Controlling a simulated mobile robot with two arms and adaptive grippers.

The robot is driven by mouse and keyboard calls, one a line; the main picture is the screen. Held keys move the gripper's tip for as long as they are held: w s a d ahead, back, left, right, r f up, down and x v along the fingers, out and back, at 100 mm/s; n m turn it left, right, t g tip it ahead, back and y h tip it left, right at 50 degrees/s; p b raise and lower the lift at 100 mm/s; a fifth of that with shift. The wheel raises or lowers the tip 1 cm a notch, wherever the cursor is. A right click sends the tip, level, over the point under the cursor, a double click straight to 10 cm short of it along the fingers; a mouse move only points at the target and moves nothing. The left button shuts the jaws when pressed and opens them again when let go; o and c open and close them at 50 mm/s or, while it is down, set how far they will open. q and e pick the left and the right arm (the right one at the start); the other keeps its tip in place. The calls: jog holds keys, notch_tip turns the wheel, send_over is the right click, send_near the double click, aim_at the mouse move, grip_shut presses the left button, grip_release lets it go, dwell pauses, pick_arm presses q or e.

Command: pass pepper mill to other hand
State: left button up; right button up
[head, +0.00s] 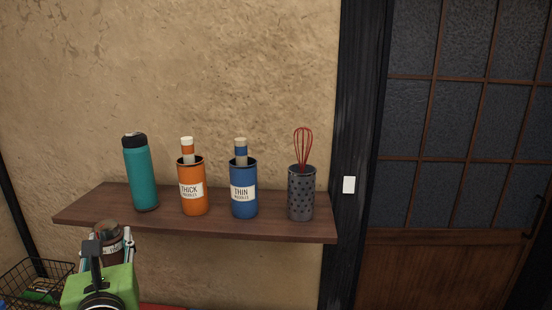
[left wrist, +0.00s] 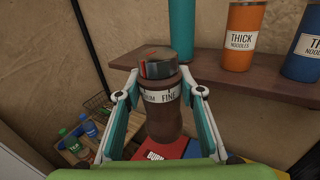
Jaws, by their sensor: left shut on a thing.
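The mill stands nearly upright in the left wrist view. In the head view the mill (head: 108,232) shows at the lower left, in front of the shelf, partly hidden by my left gripper (head: 112,252). My right gripper is in neither view.
A wooden shelf (head: 280,226) on the clay wall holds a teal bottle (head: 140,175), an orange canister (head: 192,202), a blue canister (head: 243,206) and a perforated holder (head: 301,195) with a red whisk. A wire basket (head: 28,278) with bottles sits at lower left.

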pick_arm(q)
jog(key=s+d+f+m+h, duration=0.2)
jog(key=s+d+f+h, duration=0.1)
jog(key=d+f, duration=0.3)
jog(key=s+d+f+m+t+h, duration=0.1)
jog(key=s+d+f+m+h, duration=0.2)
jog(key=s+d+f, duration=0.3)
jog(key=shift+s+d+f+t+h, duration=0.3)
jog(key=shift+d+f+h, duration=0.45)
jog(key=shift+f, duration=0.2)
jog(key=shift+h, duration=0.25)
